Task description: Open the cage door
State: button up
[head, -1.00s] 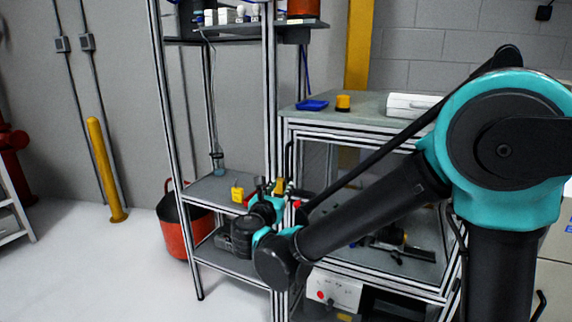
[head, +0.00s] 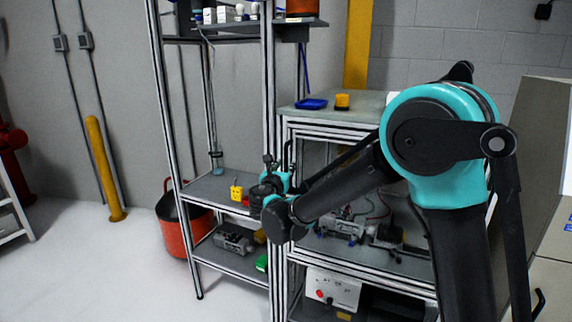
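The cage (head: 300,262) is a metal-framed enclosure right of the tall shelf rack, with a grey top. Its front frame faces me, and parts of the interior show through. A dark upright handle (head: 289,156) appears at its upper left front edge; my wrist and forearm cover much of that side. Whether the door stands ajar cannot be made out. My gripper (head: 268,163) is small and dark in the head view, pointing up just left of the handle. Contact with the handle cannot be told, nor whether the fingers are open or shut.
The shelf rack (head: 173,130) stands close on the left, with a yellow item (head: 237,192) on its middle shelf. A blue tray (head: 311,104) and yellow object (head: 342,101) sit on the cage top. An orange bucket (head: 172,232) is behind the rack.

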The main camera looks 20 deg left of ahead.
jog(key=shift+w+a, duration=0.15)
jog(key=shift+w, duration=1.25)
grip_shut()
jog(key=shift+s, duration=0.1)
